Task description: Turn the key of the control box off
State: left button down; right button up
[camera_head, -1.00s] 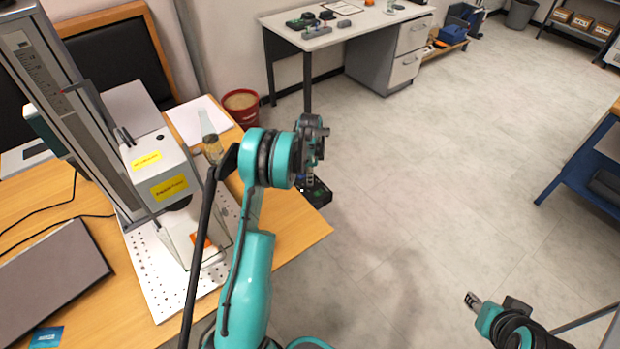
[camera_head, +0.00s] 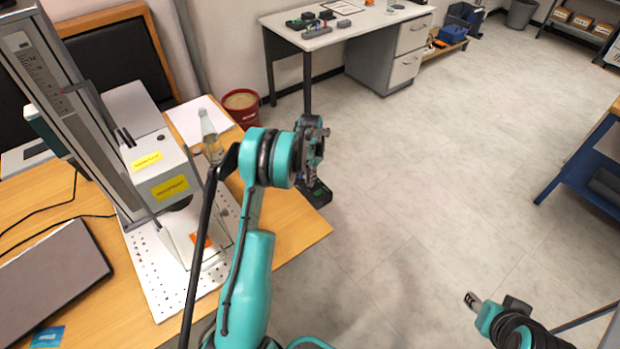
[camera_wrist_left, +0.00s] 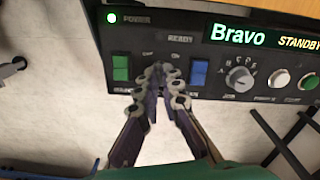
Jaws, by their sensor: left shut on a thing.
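In the head view the control box (camera_head: 318,194) shows at the table's right edge, partly behind my left arm. My left gripper (camera_wrist_left: 161,80) is at the panel, between a green switch (camera_wrist_left: 120,68) and a blue switch (camera_wrist_left: 199,72), just below the OFF and ON marks. Its fingers are shut on the key, which they hide. My left gripper (camera_head: 312,165) also shows in the head view. My right gripper (camera_head: 471,299) hangs over the floor, away from the box.
A grey selector knob (camera_wrist_left: 240,79) and a white button (camera_wrist_left: 279,79) sit right of the blue switch. The laser marker (camera_head: 160,175) and a bottle (camera_head: 210,135) stand on the wooden table (camera_head: 95,310). The floor to the right is open.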

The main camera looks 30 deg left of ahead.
pick_arm(q)
jog(key=n, duration=0.5)
jog(key=shift+n, duration=0.3)
dwell(0.4)
jog(key=c, duration=1.7)
grip_release()
jog(key=shift+r, duration=0.15)
notch_tip(320, 180, up, 12)
